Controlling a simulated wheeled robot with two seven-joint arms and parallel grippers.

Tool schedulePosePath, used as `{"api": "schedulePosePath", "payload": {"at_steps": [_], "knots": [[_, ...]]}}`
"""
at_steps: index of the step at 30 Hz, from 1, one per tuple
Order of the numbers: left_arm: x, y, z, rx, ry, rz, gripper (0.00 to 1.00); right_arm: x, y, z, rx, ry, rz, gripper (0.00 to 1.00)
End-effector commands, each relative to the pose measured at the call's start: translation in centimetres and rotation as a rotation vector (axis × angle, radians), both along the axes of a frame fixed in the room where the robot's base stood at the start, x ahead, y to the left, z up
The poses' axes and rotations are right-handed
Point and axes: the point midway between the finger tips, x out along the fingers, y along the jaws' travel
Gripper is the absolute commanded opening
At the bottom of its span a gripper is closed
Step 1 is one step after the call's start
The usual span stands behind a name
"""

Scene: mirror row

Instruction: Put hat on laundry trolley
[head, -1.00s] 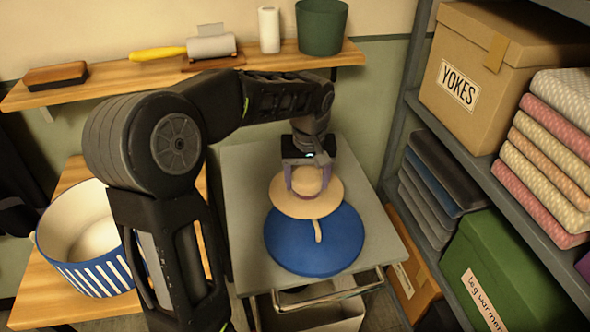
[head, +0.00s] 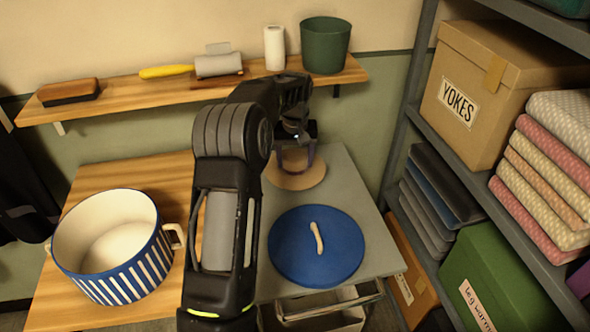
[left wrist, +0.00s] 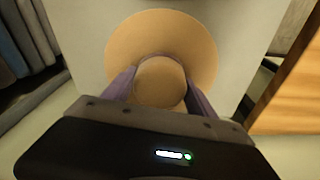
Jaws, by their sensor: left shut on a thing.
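The tan round-brimmed hat (head: 308,181) is at the far part of the trolley's grey top, partly hidden by my left arm. My left gripper (head: 296,160) points down and is shut on the hat's crown. In the left wrist view the hat (left wrist: 160,35) lies brim-down with its crown between the two purple fingers. The laundry trolley (head: 372,240) seems to be the grey-topped unit with a metal handle at its front. I cannot tell whether the brim touches the grey top. My right gripper is not in view.
A blue lid (head: 290,255) with a cream handle lies on the grey top, nearer than the hat. A striped pot (head: 110,265) stands on the wooden table at left. A wall shelf (head: 140,92) runs behind. A rack with boxes (head: 500,90) and folded cloth borders the right.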

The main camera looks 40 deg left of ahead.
Motion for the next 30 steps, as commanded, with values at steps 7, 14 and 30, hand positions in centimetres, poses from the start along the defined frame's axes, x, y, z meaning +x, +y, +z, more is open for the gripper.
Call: {"api": "schedulePosePath", "payload": {"at_steps": [7, 14, 30], "knots": [[-0.1, 0.0, -0.5, -0.001, 0.002, 0.0, 0.24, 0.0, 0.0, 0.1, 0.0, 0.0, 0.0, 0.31], [0.0, 0.0, -3.8, -0.001, 0.002, 0.0, 0.24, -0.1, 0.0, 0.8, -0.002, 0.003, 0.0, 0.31], [0.0, 0.0, -4.9, 0.001, -0.001, 0.0, 0.7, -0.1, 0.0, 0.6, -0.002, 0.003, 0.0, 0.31]]}}
